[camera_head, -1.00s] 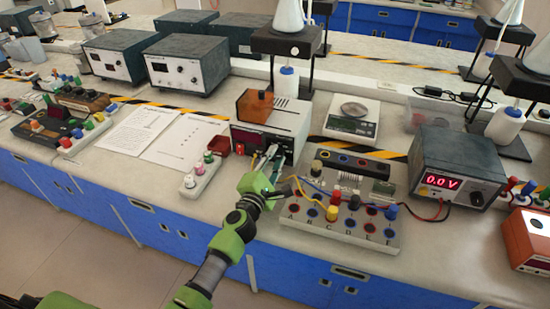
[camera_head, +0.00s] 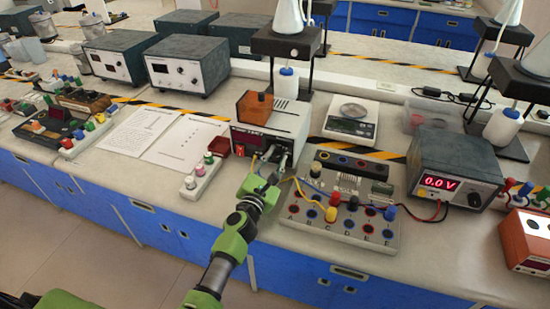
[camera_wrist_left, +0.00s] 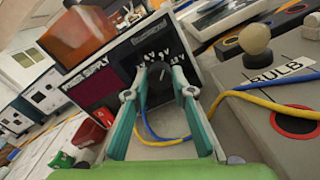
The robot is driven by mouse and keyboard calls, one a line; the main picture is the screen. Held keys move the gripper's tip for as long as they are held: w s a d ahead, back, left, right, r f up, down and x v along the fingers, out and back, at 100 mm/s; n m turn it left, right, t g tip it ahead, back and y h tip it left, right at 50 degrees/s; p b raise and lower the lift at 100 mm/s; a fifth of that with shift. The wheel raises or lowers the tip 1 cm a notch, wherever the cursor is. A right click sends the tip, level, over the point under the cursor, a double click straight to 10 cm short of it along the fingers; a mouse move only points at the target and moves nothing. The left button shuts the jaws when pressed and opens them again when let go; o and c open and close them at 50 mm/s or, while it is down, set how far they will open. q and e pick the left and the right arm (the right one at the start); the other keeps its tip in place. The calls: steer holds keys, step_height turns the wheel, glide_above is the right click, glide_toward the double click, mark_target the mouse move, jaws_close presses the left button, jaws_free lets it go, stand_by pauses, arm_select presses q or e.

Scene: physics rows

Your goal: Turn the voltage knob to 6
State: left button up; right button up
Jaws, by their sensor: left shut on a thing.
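The power supply (camera_head: 262,126) is a white box with a black and dark red front panel, and it also shows in the left wrist view (camera_wrist_left: 120,60). Its black voltage knob (camera_wrist_left: 158,71) is ringed by white voltage marks on the panel. My left gripper (camera_wrist_left: 158,92) is shut on the knob, with one finger on each side. In the head view my left gripper (camera_head: 272,162) is in front of the panel and hides the knob. The pointer's exact mark cannot be read. My right gripper is not in view.
Blue and yellow wires (camera_wrist_left: 232,98) run close beside the fingers to a circuit board (camera_head: 340,226) on the right. A small block with coloured terminals (camera_head: 200,176) stands on the left. A balance (camera_head: 352,122) and a 0.0 V meter box (camera_head: 455,165) stand right.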

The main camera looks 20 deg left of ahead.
arm_select(q)
steer(key=n+p, duration=0.1)
steer(key=n, duration=0.3)
steer(key=shift+n, duration=0.4)
steer(key=shift+d+f+n+p, duration=0.1)
steer(key=shift+n+p, duration=0.4)
steer(key=shift+n, duration=1.7)
steer(key=o, duration=1.1)
steer(key=shift+s, duration=0.1)
steer(key=s, duration=1.2)
steer(key=shift+a, duration=0.2)
steer(key=shift+w, duration=0.1)
